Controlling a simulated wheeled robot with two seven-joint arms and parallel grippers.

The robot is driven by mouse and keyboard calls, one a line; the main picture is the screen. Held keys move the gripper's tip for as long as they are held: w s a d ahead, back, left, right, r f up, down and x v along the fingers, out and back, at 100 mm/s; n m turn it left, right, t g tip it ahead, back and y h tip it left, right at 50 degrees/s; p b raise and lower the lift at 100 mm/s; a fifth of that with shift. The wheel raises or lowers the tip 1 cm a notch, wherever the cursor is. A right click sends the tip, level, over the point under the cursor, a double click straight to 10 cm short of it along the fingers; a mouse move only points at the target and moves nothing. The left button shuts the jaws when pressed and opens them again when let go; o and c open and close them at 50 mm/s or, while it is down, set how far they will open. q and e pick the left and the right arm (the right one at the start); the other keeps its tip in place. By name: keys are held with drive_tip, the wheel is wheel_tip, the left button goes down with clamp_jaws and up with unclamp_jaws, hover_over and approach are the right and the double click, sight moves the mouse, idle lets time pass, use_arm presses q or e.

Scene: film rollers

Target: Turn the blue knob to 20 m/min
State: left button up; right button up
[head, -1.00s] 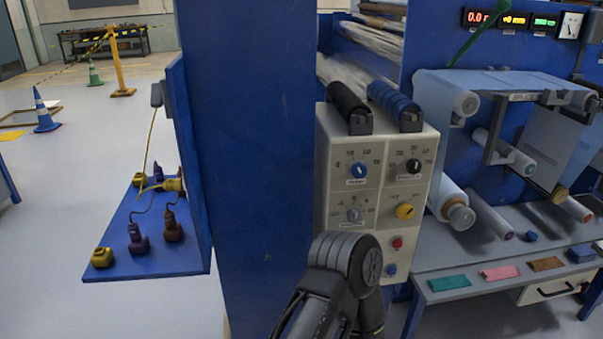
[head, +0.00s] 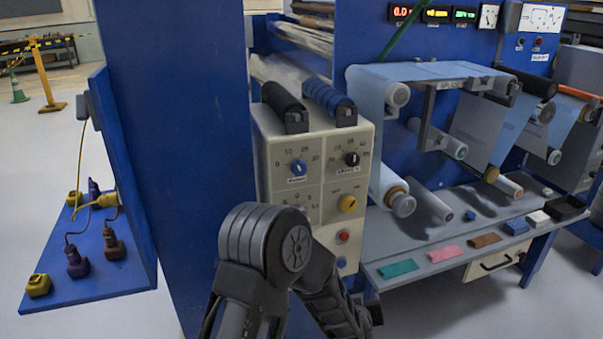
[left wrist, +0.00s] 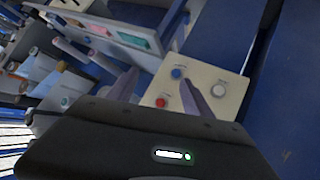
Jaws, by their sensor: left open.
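The blue knob (head: 298,168) is at the upper left of the cream control panel (head: 264,150) in the head view. Numbers ring it, with a blue label below; its exact setting is too small to read. My left arm crosses in front of the panel's lower left, and its gripper is not clear there. In the left wrist view my left gripper (left wrist: 160,92) is open and empty. Its fingers point toward the panel's lower part, where a red button and a blue button show. I cannot make out the blue knob in that view. My right gripper is not visible.
Nearby are a black knob (head: 351,159), a yellow knob (head: 347,203), a red button (head: 343,236) and a blue button (head: 341,262). A blue column (head: 175,130) stands left of the panel. A roller machine and grey table (head: 440,255) are to the right.

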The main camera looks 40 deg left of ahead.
use_arm(q)
drive_tip(key=w+a+r+n+t+y, duration=0.1)
drive_tip(key=w+a+r+n+y, duration=0.15)
drive_tip(key=a+r, duration=0.45)
drive_tip(key=w+a+r+n+t+y, duration=0.1)
drive_tip(key=w+a+r+n+y, duration=0.2)
drive_tip(key=r, duration=0.7)
drive_tip(key=n+g+y, duration=0.2)
drive_tip(key=n+y, duration=0.3)
drive_tip(key=y, duration=0.1)
approach(301, 171)
drive_tip(key=shift+w+a+r+h, duration=0.3)
drive_tip(key=shift+w+a, duration=0.25)
drive_tip(key=shift+a, duration=0.25)
drive_tip(key=p+x, duration=0.1)
drive_tip(key=x, duration=0.6)
drive_tip(key=shift+w+a, duration=0.15)
drive_tip(key=shift+a, duration=0.2)
clamp_jaws()
